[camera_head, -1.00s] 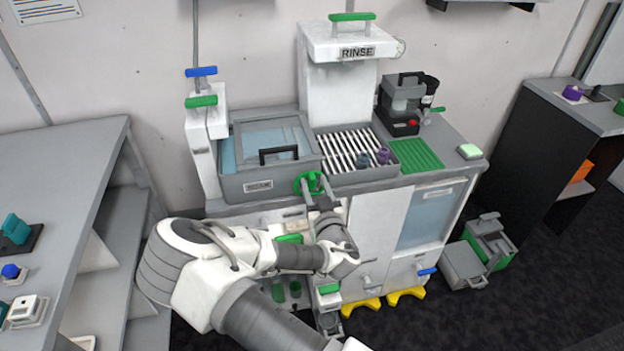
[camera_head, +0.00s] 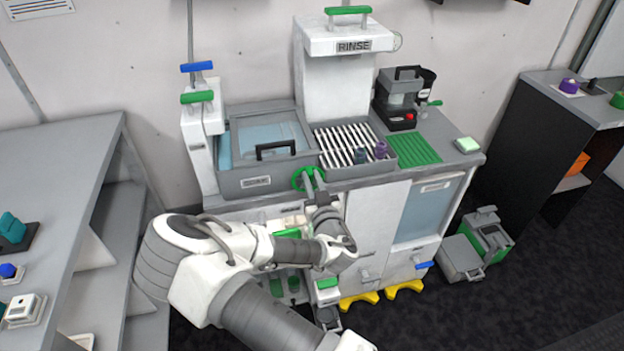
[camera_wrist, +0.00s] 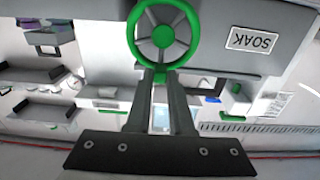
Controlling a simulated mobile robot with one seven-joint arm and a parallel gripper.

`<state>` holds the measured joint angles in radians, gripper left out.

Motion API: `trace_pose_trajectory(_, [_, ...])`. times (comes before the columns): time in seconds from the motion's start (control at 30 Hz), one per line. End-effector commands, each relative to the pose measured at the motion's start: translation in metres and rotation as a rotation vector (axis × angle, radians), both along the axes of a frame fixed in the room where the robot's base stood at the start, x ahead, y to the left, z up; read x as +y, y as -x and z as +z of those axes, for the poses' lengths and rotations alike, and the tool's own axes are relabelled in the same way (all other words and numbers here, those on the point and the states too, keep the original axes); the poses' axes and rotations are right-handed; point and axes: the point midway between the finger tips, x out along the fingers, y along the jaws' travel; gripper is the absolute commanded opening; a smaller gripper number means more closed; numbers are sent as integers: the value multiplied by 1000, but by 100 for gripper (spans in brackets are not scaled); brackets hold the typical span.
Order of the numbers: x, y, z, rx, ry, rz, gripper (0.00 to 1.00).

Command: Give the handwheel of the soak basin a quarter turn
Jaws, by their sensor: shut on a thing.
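The soak basin (camera_head: 233,187) is a grey box with a blue-tinted lid and a black handle, at the back left of the white counter unit. Its green spoked handwheel (camera_head: 298,179) is on the front face at the right corner. The handwheel also fills the top middle of the wrist view (camera_wrist: 137,36), left of an upside-down SOAK label. My gripper (camera_head: 314,181) is at the wheel's lower right in the head view.
A slatted rack (camera_head: 341,146) with small purple and teal items is right of the basin. Green and blue levers (camera_head: 197,97) stand left of it. The RINSE unit (camera_head: 345,46) is behind. Cabinet doors lie below my gripper.

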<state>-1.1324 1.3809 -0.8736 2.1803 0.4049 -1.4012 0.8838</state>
Motion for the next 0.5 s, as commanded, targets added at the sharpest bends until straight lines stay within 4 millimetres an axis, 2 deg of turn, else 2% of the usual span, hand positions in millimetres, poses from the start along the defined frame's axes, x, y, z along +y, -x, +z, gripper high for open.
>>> trace_pose_trajectory(0.27, [2, 0, 0, -14, 43, 0, 0])
trace_pose_trajectory(0.5, [9, 2, -2, -55, 181, 0, 0])
